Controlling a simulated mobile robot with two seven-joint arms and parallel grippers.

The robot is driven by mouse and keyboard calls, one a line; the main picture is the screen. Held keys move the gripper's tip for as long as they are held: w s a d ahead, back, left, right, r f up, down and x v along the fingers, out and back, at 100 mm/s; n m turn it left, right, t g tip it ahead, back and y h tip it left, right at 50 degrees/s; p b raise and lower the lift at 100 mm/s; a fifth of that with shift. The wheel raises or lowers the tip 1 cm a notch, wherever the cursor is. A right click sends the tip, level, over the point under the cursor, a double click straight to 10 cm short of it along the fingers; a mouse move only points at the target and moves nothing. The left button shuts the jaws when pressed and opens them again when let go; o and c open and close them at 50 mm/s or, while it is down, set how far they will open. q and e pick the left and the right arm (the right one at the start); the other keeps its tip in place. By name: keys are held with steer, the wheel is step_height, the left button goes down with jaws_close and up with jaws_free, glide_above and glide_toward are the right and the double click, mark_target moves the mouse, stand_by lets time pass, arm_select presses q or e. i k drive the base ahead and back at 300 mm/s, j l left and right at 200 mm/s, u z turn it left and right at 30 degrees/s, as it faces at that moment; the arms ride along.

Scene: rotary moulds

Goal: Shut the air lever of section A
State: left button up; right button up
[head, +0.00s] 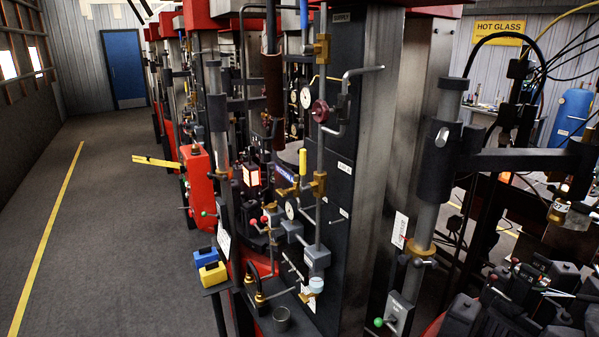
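A yellow lever handle (303,162) stands upright beside a vertical pipe, near a brass valve body (319,184), on the dark column in the middle of the head view. The handle runs roughly parallel to the pipe. Small white labels sit on the column, too small to read, so I cannot tell which section this lever belongs to. A green-knobbed lever (379,322) sticks out of a grey box at the lower middle. Neither of my grippers shows in the head view.
Blue and yellow boxes (210,268) stand at the machine's left side. Dark machinery (500,310) crowds the lower right. The grey floor (110,210) at left is clear, with a yellow line.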

mark_target(303, 187)
steer(key=j+u, duration=0.45)
steer(key=j, duration=0.35)
steer(key=j+u, duration=0.45)
steer(key=j, duration=0.4)
